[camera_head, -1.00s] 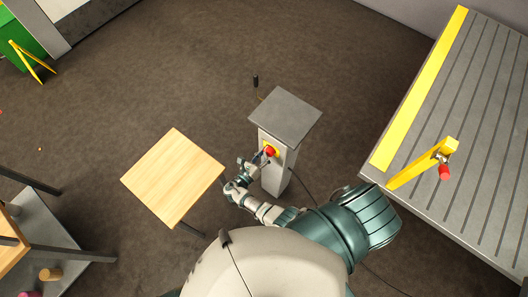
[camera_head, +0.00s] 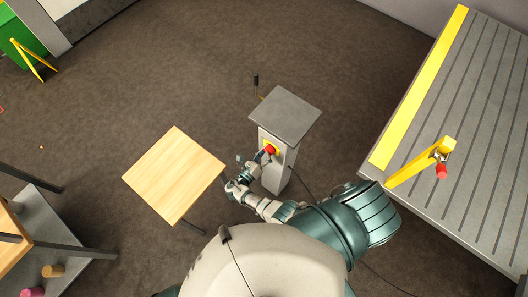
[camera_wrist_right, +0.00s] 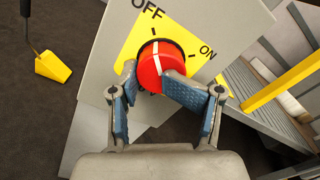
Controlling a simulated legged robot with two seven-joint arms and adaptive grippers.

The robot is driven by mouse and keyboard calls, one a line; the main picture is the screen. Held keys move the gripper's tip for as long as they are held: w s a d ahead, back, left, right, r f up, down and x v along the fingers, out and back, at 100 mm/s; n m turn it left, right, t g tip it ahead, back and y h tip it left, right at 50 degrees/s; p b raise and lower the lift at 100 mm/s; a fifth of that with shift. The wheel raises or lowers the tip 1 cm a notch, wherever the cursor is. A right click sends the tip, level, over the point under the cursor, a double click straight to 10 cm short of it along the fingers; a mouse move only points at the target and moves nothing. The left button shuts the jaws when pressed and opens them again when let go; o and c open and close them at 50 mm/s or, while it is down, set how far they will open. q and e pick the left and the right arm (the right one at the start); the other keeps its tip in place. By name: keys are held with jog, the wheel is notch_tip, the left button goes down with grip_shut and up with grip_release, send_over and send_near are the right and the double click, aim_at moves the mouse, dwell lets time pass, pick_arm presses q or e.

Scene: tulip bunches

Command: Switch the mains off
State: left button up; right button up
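The mains switch is a red round knob (camera_wrist_right: 152,65) with a white line, on a yellow plate (camera_wrist_right: 130,46) marked OFF and ON. In the right wrist view the white line points up, close to the OFF tick. The knob also shows in the head view (camera_head: 269,149), on the side of a grey pedestal (camera_head: 284,115). My right gripper (camera_wrist_right: 148,72) is at the knob, one finger by its left edge and the other overlapping its front right. Whether the fingers press on it I cannot tell. My left gripper is out of view.
A small wooden table (camera_head: 174,176) stands left of the pedestal. A grey slatted platform (camera_head: 470,130) with a yellow edge and post is at right. A cable lies on the floor by the pedestal. A yellow wedge (camera_wrist_right: 52,67) shows in the wrist view.

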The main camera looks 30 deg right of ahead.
jog(key=o, duration=0.4)
jog(key=shift+s+d, duration=0.1)
jog(key=shift+s, duration=0.2)
jog(key=shift+w, duration=0.25)
jog(key=v, duration=1.2)
jog(key=shift+s+f, duration=0.1)
